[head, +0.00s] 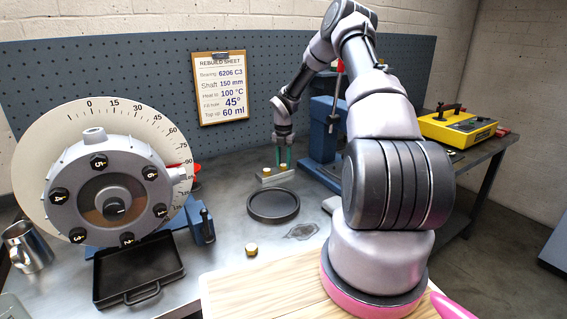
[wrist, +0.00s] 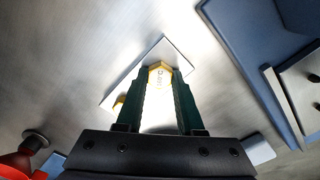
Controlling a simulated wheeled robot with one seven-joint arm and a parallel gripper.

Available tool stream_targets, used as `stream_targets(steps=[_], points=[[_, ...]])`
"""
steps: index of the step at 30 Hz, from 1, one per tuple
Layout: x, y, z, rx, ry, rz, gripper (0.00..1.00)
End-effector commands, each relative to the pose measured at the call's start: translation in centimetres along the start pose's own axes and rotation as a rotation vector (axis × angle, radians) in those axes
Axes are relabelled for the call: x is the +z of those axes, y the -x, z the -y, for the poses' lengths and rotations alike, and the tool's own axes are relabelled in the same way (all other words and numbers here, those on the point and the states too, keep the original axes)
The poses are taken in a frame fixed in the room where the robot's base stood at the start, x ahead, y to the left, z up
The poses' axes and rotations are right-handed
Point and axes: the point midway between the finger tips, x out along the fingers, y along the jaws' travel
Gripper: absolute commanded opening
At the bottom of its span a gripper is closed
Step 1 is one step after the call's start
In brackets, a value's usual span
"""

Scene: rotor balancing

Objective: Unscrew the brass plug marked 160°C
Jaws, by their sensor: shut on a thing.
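A small pale metal block (head: 276,178) stands on the bench below my gripper (head: 284,159). It also shows in the wrist view (wrist: 178,50), with a brass plug (wrist: 157,67) between the tips of my green fingers. The fingers are shut on this plug, which bears a small marking I cannot read clearly. A second brass plug (head: 266,171) shows at the block, left of the fingers; part of it shows beside the left finger in the wrist view (wrist: 118,103). Another brass plug (head: 251,248) lies loose on the bench near the front.
A round black dish (head: 273,218) lies in front of the block. A blue press (head: 322,145) stands close on the right. The rotor housing with a degree dial (head: 33,165) and a black tray (head: 108,284) are at left. A rebuild sheet (head: 220,75) hangs behind.

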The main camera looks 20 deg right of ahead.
Motion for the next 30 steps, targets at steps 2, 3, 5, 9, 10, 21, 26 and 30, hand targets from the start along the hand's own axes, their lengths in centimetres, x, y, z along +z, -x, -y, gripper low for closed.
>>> stream_targets(steps=[2, 3, 5, 9, 10, 21, 26, 30], points=[[0.00, 0.01, -0.01, 0.001, 0.104, 0.000, 0.00], [0.01, 0.02, 0.01, 0.001, 0.145, 0.000, 0.00], [0.02, 0.04, 0.00, 0.001, 0.188, 0.000, 0.00], [0.02, 0.06, -0.02, 0.000, 0.214, 0.001, 0.00], [0.02, 0.06, -0.03, 0.000, 0.214, 0.001, 0.00], [-0.01, 0.05, -0.02, 0.001, 0.459, -0.001, 0.00], [0.00, 0.05, 0.00, 0.001, 0.632, 0.000, 0.00], [-0.02, 0.08, -0.05, 0.001, 0.664, 0.000, 0.00]])
